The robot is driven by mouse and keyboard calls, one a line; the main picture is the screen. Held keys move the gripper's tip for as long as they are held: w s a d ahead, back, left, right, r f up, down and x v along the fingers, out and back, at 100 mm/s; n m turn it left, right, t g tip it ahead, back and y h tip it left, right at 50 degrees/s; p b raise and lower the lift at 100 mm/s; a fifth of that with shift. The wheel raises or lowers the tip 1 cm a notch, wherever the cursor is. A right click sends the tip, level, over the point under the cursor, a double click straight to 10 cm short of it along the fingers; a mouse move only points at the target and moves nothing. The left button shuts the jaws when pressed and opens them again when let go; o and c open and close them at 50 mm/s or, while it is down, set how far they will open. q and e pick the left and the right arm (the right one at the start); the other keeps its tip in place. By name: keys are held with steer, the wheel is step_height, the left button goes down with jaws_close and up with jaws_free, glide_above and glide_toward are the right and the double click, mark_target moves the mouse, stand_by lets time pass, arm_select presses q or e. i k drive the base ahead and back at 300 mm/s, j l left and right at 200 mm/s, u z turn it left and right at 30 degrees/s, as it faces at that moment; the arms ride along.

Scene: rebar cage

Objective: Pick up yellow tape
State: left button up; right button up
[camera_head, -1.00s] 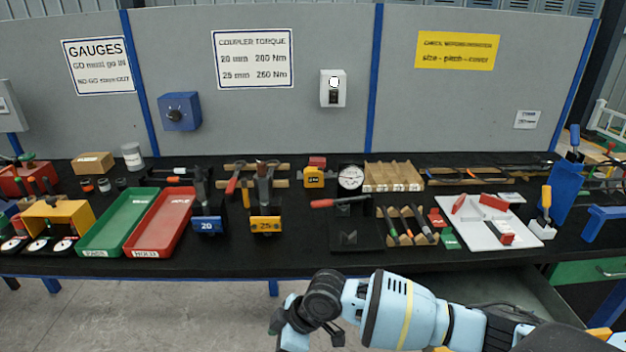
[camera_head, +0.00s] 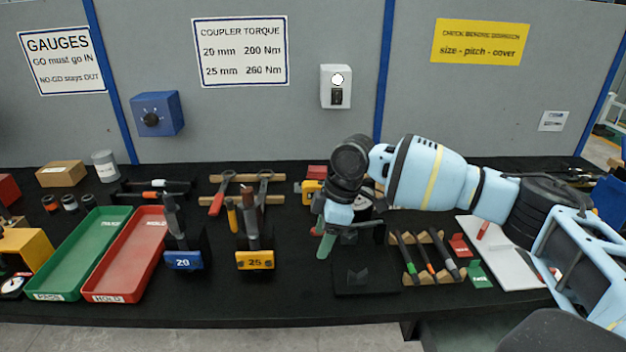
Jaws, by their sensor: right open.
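The yellow tape (camera_head: 309,187), a small yellow and dark tape measure, sits toward the back of the black bench, left of the round dial gauge. My right arm reaches in from the right above the bench. My right gripper (camera_head: 325,238) is open and points down, in front of the tape and slightly right of it in the picture. The gripper and wrist cover the tape's right side and most of the dial gauge. I see no contact between gripper and tape. My left gripper is not in view.
A stand marked 25 (camera_head: 255,260) with upright tools is left of my gripper; a stand marked 20 (camera_head: 183,260) is further left. A black block (camera_head: 365,277) sits below the gripper. Markers in a wooden rack (camera_head: 425,277) and a white board (camera_head: 512,268) lie right.

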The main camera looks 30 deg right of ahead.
mark_target(308, 186)
steer(key=i+l, duration=0.65)
steer(key=i, duration=0.15)
